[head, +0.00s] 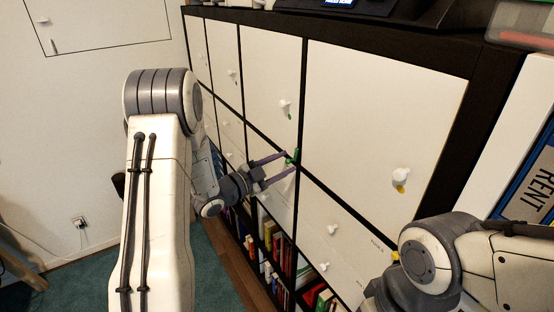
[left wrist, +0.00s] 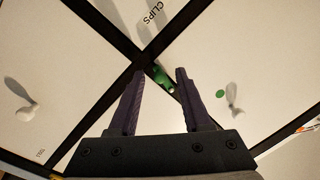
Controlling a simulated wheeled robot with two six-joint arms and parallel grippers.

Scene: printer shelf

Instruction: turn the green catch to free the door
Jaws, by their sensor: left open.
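The green catch (head: 293,157) sits on the dark frame where the cabinet strips cross. In the left wrist view the green catch (left wrist: 162,77) lies between the fingertips, slanting along the strip. My left gripper (head: 286,162) is open with its tips at the catch; the wrist view shows its two fingers (left wrist: 158,82) astride it. I cannot tell whether they touch it. The white door with a green dot (head: 260,75) looks shut and has a white knob (head: 284,105); this knob also shows in the wrist view (left wrist: 234,98). My right gripper is out of view.
Other white doors surround the crossing, one with a yellow-dotted knob (head: 400,176). Open compartments with books (head: 272,240) are below. A clear box (head: 520,22) is on top.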

